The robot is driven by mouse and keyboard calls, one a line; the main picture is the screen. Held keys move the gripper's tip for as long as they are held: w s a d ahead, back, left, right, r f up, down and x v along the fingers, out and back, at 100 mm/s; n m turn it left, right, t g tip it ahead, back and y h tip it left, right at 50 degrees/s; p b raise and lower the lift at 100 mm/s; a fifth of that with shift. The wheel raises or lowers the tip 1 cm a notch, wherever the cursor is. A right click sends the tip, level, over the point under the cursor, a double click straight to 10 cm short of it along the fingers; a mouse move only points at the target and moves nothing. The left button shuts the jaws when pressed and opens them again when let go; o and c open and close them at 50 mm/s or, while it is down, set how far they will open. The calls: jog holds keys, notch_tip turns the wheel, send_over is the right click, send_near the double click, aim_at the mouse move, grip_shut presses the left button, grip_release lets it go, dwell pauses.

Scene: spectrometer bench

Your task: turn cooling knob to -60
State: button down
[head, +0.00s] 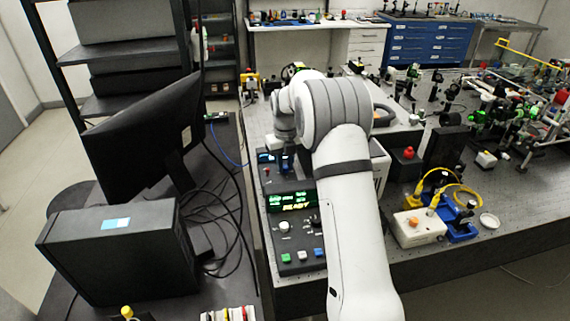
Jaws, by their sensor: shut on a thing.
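A dark control unit (264,183) with a small blue display (265,157) stands at the left edge of the optical bench in the head view. My gripper (286,166) points down at this unit, just right of the blue display. It is shut on what appears to be the cooling knob, which the gripper and wrist hide. The knob's pointer and any scale around it cannot be seen. The display's figures are too small to read.
In front is another dark panel with a green and yellow display (292,201) reading READY, a white knob (284,226) and several coloured buttons. A black monitor (145,130) and computer case (115,250) stand left. My arm covers the panel's right side.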

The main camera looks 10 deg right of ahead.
aim_at(285, 166)
jog(key=shift+w+r+m, duration=0.1)
jog(key=shift+m, duration=0.3)
jog(key=c, duration=1.3)
grip_release()
jog(key=shift+r+b, duration=0.45)
jog(key=shift+r, duration=3.4)
